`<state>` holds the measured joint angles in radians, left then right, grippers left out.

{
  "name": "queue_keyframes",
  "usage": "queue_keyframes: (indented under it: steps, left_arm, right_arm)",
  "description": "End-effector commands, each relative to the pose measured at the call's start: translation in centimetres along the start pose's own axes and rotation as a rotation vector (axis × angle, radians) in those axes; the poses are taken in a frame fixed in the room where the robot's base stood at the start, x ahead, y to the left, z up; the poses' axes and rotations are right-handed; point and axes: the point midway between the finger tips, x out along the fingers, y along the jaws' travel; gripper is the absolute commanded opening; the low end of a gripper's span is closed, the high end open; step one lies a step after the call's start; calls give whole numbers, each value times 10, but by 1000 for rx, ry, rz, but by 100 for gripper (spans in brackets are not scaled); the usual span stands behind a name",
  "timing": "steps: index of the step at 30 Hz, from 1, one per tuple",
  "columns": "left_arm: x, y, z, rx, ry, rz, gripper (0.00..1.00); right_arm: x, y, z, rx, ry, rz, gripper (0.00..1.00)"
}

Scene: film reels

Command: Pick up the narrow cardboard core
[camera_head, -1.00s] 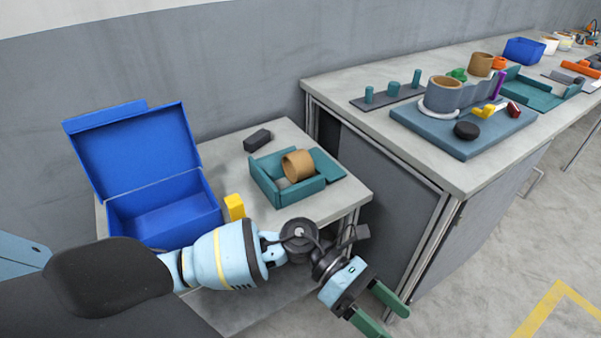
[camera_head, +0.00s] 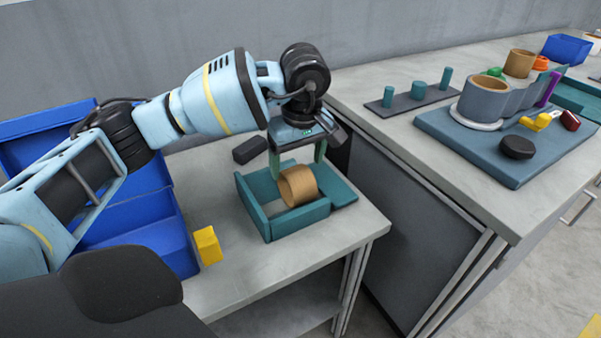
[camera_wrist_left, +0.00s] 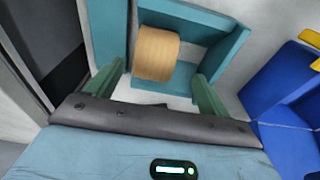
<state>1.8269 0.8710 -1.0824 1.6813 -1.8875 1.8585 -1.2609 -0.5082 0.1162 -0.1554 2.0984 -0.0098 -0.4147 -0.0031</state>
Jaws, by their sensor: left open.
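My left gripper (camera_head: 297,158) is open, with green fingers pointing down, just above and behind the core in the head view. In the left wrist view the core shows ahead, between the fingers' directions. I see no contact. Another cardboard core (camera_head: 521,63) stands on the long bench. My right gripper is not in view.
A blue open box (camera_head: 160,240) and a yellow block (camera_head: 207,245) stand left of the tray. A dark block (camera_head: 251,149) lies behind it. The long bench holds a pegged rack (camera_head: 415,96) and a blue-grey board (camera_head: 470,148). The small table's front right is clear.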

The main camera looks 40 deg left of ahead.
Motion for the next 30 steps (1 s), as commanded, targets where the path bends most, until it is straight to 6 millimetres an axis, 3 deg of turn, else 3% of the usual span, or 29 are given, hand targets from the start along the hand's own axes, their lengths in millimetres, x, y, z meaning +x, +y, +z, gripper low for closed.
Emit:
queue_keyframes:
  steps: [10,17,23,30]
  left_arm:
    - [0,-2,-7,-2,23,-6,80]
    - [21,-1,-8,-3,22,-6,80]
    - [26,0,-8,-3,21,-5,80]
    - [59,5,-10,-2,20,-7,80]
  right_arm:
    - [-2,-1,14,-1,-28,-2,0]
    - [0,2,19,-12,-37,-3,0]
    - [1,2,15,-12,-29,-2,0]
    - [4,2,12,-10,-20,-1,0]
